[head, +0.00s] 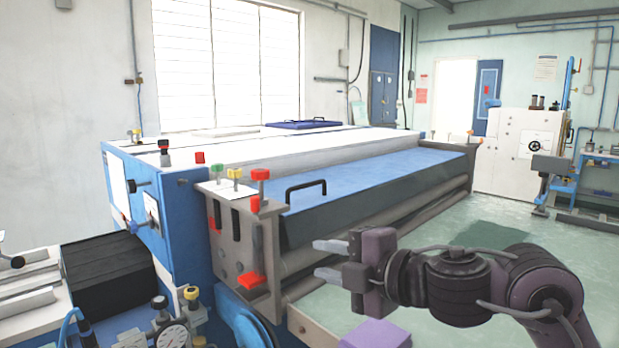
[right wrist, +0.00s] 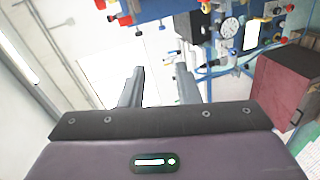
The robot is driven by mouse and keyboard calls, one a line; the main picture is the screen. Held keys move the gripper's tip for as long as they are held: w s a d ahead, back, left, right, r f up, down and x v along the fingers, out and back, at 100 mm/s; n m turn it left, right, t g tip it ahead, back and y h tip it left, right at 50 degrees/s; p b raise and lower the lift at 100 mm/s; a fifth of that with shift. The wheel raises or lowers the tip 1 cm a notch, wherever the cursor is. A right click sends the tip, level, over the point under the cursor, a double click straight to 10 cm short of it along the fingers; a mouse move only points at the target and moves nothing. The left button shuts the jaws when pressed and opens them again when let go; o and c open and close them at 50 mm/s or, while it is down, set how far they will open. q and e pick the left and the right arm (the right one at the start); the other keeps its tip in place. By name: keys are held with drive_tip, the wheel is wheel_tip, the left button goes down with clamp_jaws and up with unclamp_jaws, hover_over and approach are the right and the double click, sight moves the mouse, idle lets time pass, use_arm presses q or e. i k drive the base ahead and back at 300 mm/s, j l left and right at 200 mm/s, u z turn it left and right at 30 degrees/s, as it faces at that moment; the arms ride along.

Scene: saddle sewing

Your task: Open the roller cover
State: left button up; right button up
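The roller cover (head: 385,185) is a long blue panel on the front of the blue and white machine. It lies down over the grey rollers (head: 370,232). A black bar handle (head: 306,187) stands up near its left end. My right gripper (head: 328,260) is in front of the machine, below and a little right of the handle, and apart from it. Its two grey fingers point left and are spread with nothing between them. They also show spread and empty in the right wrist view (right wrist: 160,88). My left gripper is not in view.
A grey end plate (head: 262,245) with red, yellow and green knobs stands left of the cover. A dark bellows block (head: 108,275) and gauges (head: 172,335) are at lower left. A purple box (head: 375,334) is below my right gripper. Green floor is open at right.

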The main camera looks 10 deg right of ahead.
sight(306, 191)
drive_tip(key=i+l, duration=0.15)
drive_tip(key=i, duration=0.45)
drive_tip(key=i+l, duration=0.2)
drive_tip(key=i, duration=0.4)
